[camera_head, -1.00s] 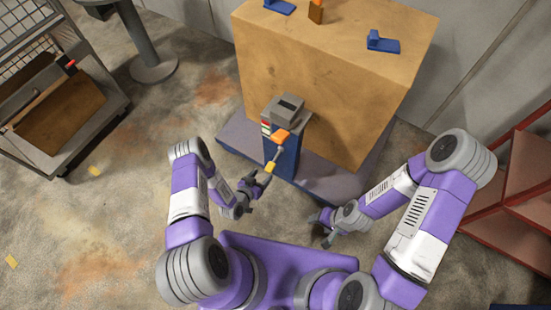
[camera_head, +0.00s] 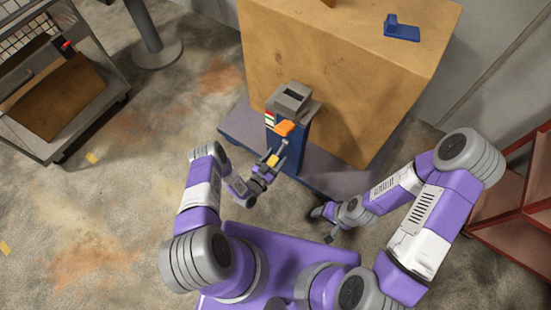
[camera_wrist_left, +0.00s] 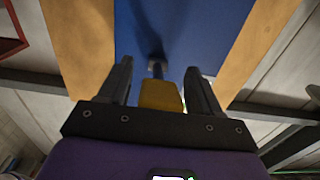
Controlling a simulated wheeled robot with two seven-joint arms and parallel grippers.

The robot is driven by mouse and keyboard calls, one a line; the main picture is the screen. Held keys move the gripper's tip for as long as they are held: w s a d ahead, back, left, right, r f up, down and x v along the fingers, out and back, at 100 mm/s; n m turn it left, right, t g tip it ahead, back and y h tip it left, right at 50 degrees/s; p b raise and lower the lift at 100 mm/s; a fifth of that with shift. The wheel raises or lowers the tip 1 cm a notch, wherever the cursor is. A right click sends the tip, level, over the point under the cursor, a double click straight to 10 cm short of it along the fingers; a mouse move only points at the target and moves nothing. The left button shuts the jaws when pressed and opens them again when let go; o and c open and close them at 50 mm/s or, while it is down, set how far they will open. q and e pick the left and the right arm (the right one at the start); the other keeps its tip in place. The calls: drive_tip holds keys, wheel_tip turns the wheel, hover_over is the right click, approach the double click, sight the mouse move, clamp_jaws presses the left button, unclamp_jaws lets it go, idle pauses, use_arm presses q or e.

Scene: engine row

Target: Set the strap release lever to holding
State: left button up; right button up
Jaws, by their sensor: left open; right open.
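The lever is a thin grey rod with a yellow grip (camera_head: 273,160) on the front of a blue post (camera_head: 293,155). An orange piece (camera_head: 284,128) sits above it on the post. My left gripper (camera_head: 273,162) is open, with its fingers on either side of the yellow grip. In the left wrist view the yellow grip (camera_wrist_left: 160,95) lies between the open fingers (camera_wrist_left: 158,88), with a gap visible towards the right one. My right gripper (camera_head: 322,222) is open and empty, low and to the right of the post.
A grey box (camera_head: 290,99) tops the post. A large tan crate (camera_head: 345,85) stands behind it on a grey platform (camera_head: 340,180), with a blue bracket (camera_head: 402,30) on top. A cart (camera_head: 55,95) is at left and a red rack (camera_head: 510,190) at right. Floor at left is mostly clear.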

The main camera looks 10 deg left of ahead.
use_arm(q)
drive_tip(key=shift+w, duration=0.1)
clamp_jaws()
idle(0.3)
